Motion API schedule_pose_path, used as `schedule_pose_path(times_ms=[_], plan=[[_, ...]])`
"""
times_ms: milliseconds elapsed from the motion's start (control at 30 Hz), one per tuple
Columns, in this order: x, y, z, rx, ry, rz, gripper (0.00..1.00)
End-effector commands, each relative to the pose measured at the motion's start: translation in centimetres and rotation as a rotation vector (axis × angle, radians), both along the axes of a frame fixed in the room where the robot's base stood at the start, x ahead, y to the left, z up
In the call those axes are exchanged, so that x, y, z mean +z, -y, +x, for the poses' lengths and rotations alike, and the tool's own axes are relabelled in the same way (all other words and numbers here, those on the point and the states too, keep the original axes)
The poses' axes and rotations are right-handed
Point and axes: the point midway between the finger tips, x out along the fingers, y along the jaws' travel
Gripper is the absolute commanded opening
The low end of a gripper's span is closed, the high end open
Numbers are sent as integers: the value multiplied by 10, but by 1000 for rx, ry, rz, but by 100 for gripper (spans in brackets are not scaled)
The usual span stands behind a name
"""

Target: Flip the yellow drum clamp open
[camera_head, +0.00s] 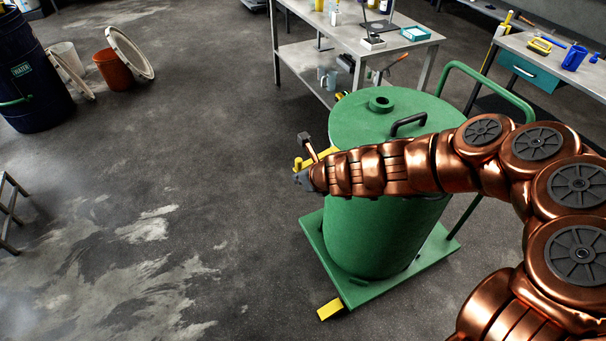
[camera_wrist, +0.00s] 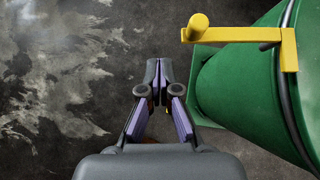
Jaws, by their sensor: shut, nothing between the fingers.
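The yellow drum clamp (camera_wrist: 240,36) is mounted on the side of the green drum near its rim, with a round knob end pointing out at the left, in the wrist view. In the head view a yellow part of the clamp (camera_head: 326,157) shows just behind my arm's end. The green drum (camera_head: 378,238) stands upright on a green wheeled base. My gripper (camera_wrist: 157,70) is shut and empty beside the drum, below and left of the clamp in the wrist picture, apart from it. In the head view the fingers are mostly hidden by my wrist.
The drum's lid has a black handle (camera_head: 408,123). A green push handle (camera_head: 490,85) rises at the right. The green base (camera_head: 372,292) has a yellow pedal (camera_head: 330,309). A metal workbench (camera_head: 400,45) stands behind. The floor left of the drum is clear.

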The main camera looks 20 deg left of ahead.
Motion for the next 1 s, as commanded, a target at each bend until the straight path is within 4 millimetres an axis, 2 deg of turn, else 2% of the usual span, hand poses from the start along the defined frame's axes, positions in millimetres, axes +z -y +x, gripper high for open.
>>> schedule_pose_path(times_ms=[600, 1000], plan=[[54, 25, -46, 1, 2, -1, 0], [64, 31, -56, -1, -1, -2, 0]])
